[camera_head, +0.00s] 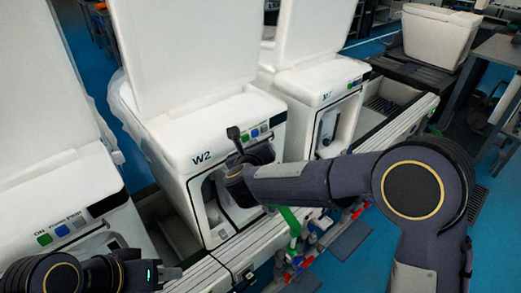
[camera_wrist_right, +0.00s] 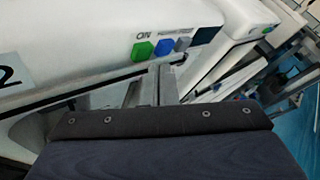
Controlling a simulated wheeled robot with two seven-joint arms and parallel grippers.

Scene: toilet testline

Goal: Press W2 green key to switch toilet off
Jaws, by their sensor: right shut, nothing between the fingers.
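The W2 toilet (camera_head: 215,122) is a white unit with its label at the front left of its control edge. Its green key (camera_head: 245,137) sits on the front panel; in the right wrist view the green key (camera_wrist_right: 142,50) is left of a blue key (camera_wrist_right: 166,46) and a grey one. My right gripper (camera_head: 234,135) is shut and empty in front of the panel, just left of the green key in the head view. In the wrist view its fingers (camera_wrist_right: 158,82) lie just below the green and blue keys; I cannot tell if they touch. My left gripper (camera_head: 170,272) is low at left.
Another toilet with green and blue keys (camera_head: 44,239) stands at the left, close to my left arm. A similar toilet (camera_head: 316,85) stands to the right of W2. A rail with hoses (camera_head: 292,248) runs along the front.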

